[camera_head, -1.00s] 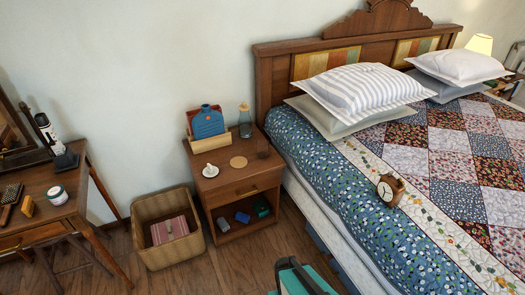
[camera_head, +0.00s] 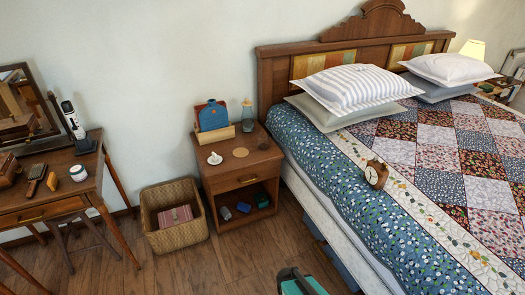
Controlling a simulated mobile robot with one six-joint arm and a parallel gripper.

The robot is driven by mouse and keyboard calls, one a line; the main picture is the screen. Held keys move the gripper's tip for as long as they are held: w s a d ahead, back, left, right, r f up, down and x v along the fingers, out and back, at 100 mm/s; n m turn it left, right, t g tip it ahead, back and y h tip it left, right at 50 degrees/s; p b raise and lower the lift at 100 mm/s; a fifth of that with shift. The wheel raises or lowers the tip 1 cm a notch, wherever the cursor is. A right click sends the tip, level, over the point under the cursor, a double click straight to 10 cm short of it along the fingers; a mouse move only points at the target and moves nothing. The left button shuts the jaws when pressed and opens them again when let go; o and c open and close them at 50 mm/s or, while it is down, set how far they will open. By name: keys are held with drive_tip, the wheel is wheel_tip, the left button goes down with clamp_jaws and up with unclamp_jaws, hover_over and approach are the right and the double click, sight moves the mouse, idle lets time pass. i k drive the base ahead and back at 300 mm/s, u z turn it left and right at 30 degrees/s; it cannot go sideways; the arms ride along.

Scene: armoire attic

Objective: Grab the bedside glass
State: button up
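The nightstand (camera_head: 238,171) stands between a basket and the bed. On its top at the back right is a clear, bluish glass vessel (camera_head: 247,118), upright, with a narrower upper part. A small, dark, see-through shape (camera_head: 263,144) near the right edge may be a drinking glass; it is too small to tell. Only a teal and black part of my own body shows at the bottom edge. My gripper's fingertips are not in view, so nothing shows them near the glass.
Also on the nightstand are a white cup (camera_head: 214,159), a round coaster (camera_head: 240,153) and a blue item in a wooden holder (camera_head: 212,117). A basket (camera_head: 172,239) stands to the left. The bed (camera_head: 335,250) closes off the right. Bare floor (camera_head: 235,262) lies in front.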

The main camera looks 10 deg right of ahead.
sight(264, 136)
drive_tip(key=k, duration=0.75)
drive_tip(key=u, duration=0.2)
drive_tip(key=i, duration=0.65)
drive_tip(key=u, duration=0.6)
drive_tip(key=i, duration=1.3)
drive_tip(key=u, duration=0.25)
